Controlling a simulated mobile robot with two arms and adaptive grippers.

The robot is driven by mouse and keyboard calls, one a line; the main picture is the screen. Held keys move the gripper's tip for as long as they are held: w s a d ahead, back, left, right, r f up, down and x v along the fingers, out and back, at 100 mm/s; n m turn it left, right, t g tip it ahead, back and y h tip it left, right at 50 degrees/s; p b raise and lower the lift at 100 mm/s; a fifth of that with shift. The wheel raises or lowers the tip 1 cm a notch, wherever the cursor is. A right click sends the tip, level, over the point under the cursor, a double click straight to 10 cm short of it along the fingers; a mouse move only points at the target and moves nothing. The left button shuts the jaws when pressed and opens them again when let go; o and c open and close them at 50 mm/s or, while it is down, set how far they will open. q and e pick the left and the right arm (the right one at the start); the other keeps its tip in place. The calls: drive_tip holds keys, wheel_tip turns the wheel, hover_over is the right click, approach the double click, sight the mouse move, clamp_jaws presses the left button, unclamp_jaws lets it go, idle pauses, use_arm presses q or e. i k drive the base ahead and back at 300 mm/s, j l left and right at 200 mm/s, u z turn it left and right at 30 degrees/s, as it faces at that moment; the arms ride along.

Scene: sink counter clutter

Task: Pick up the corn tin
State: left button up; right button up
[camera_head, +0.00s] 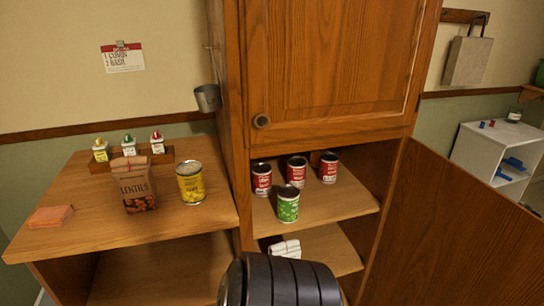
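A yellow tin (191,185) stands upright on the left wooden counter (85,232), right of a brown lentils packet (135,188). It looks like the corn tin, but its label is too small to read for certain. Nothing touches it. Neither of my grippers shows. A dark ringed part of my own arm fills the bottom middle, and I cannot tell which arm it belongs to.
Red tins (297,171) and a green tin (288,205) stand on the cabinet shelf (340,200). A rack (165,157) with small spice bottles stands behind the packet. An orange sponge-like block (50,216) lies at the counter's left. The cabinet side borders the counter's right.

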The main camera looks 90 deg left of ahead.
sight(189, 173)
drive_tip(key=k+u, duration=0.25)
drive_tip(key=u, duration=0.15)
drive_tip(key=k+j+u, duration=0.15)
drive_tip(key=u, duration=0.2)
drive_tip(key=k, duration=0.1)
